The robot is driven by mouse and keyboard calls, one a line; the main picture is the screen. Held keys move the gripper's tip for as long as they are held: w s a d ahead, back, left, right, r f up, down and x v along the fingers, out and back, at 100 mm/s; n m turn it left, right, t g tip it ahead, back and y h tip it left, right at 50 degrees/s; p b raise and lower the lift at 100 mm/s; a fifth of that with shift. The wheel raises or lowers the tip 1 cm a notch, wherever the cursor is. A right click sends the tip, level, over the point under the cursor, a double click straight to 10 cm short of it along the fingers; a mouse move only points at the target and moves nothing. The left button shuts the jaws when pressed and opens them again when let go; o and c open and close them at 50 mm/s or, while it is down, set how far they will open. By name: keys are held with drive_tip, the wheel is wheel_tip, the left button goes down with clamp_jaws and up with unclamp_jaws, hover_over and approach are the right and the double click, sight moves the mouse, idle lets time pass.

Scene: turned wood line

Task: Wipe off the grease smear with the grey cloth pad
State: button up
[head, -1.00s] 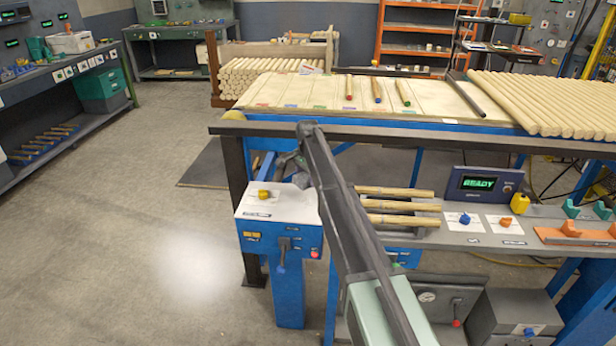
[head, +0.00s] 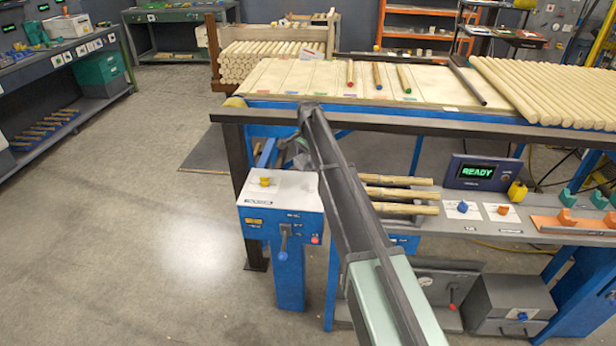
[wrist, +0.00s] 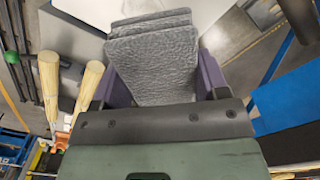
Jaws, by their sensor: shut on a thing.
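The grey cloth pad (wrist: 153,62) is a textured grey block in the wrist view. My gripper (wrist: 163,80) is shut on it, with a purple finger on each side. The pad covers the middle of a pale surface (wrist: 232,35) beyond it; I cannot tell whether it touches that surface. In the head view my arm hides most of the gripper and pad, beside the white-topped blue pedestal (head: 285,187). I cannot make out the grease smear in either view.
Several wooden pieces (head: 402,194) lie on the bench right of my arm, near the READY display (head: 482,173). A long table (head: 300,85) stands behind. Open floor (head: 150,200) lies to the left.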

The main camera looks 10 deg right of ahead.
sight(309, 184)
drive_tip(key=shift+f+b, duration=4.05)
drive_tip(key=shift+f, duration=0.3)
drive_tip(key=shift+s+a+r+p, duration=0.15)
drive_tip(key=shift+s, duration=0.35)
drive_tip(key=shift+s+a+r+p, duration=0.15)
drive_tip(key=shift+s, duration=0.3)
drive_tip(key=shift+s+a, duration=0.3)
drive_tip(key=shift+s, duration=0.65)
drive_tip(key=shift+s+a, duration=0.3)
drive_tip(key=shift+s, duration=0.65)
drive_tip(key=shift+s+a, duration=0.3)
drive_tip(key=shift+s, duration=0.65)
drive_tip(key=shift+w+d, duration=0.4)
drive_tip(key=shift+w, duration=0.9)
drive_tip(key=shift+w+d, duration=0.4)
drive_tip(key=shift+w, duration=0.85)
drive_tip(key=shift+w+d, duration=0.4)
drive_tip(key=shift+w, duration=0.9)
wheel_tip(309, 184, up, 7)
drive_tip(key=p, duration=0.7)
drive_tip(key=shift+r, duration=0.2)
